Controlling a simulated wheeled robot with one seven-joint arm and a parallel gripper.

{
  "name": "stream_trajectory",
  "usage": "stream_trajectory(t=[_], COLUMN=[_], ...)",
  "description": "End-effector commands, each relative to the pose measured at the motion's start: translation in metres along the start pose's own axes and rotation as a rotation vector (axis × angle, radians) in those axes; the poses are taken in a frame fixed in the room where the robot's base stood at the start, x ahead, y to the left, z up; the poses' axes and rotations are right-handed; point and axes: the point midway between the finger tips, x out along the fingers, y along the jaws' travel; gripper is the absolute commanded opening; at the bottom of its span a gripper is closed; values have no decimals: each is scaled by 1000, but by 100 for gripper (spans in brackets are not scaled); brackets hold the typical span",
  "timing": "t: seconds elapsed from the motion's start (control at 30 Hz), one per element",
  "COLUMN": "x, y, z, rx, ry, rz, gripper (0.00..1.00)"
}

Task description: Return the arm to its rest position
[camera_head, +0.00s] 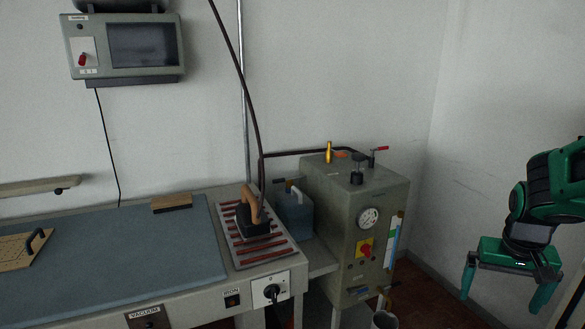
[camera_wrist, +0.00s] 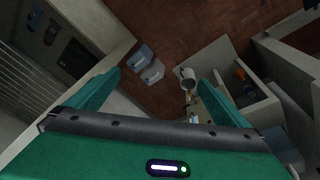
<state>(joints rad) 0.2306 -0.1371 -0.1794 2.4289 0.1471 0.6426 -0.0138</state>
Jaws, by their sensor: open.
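My gripper (camera_head: 505,292) is at the right of the head view, pointing down, with its two green fingers spread apart and nothing between them. It is clear of the machine and the ironing table. In the wrist view my gripper (camera_wrist: 160,85) also shows its fingers wide apart, with only the floor and low objects seen far below. My green and black arm comes in from the right edge of the head view.
A grey boiler (camera_head: 340,230) with a gauge stands left of my gripper. The ironing table (camera_head: 110,260) holds an iron (camera_head: 252,215) on a striped rest. A control box (camera_head: 125,45) hangs on the wall. White walls meet in a corner behind my gripper.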

Motion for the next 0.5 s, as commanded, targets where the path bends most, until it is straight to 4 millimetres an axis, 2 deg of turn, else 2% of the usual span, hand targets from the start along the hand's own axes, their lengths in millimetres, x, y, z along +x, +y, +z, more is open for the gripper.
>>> stream_trajectory(t=[0.1,0.3,0.4,0.5], x=[-24,-52,-60,-64], y=[6,13,15,17], z=[42,110,134,149], rx=[20,47,55,58], ry=[-48,-138,-171,-194], rz=[-21,-55,-70,-79], gripper=[100,100,100,100])
